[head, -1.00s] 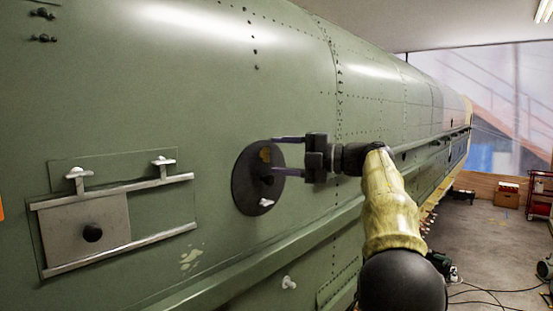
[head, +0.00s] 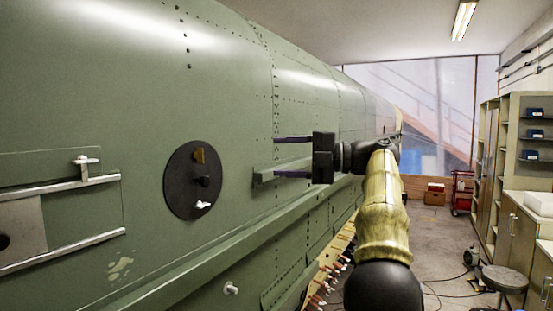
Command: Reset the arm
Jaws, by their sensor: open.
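My gripper (head: 294,156) is open, with its two thin fingers spread one above the other and pointing left. Nothing shows between the fingers. My arm, in a yellowish sleeve, reaches up from the lower right. The gripper is to the right of a round black plate (head: 180,185) on the green fuselage (head: 140,60). The plate carries a brown tab, a dark knob and a white-tipped fitting. The gripper appears clear of the plate; its exact distance from the skin is hard to tell.
A railed panel (head: 90,208) with a white latch (head: 86,162) is at the left. A ledge (head: 160,280) runs along the fuselage. At the right are a stool (head: 504,279), cabinets (head: 520,240) and a red cart (head: 462,190). Open floor (head: 425,230) lies between.

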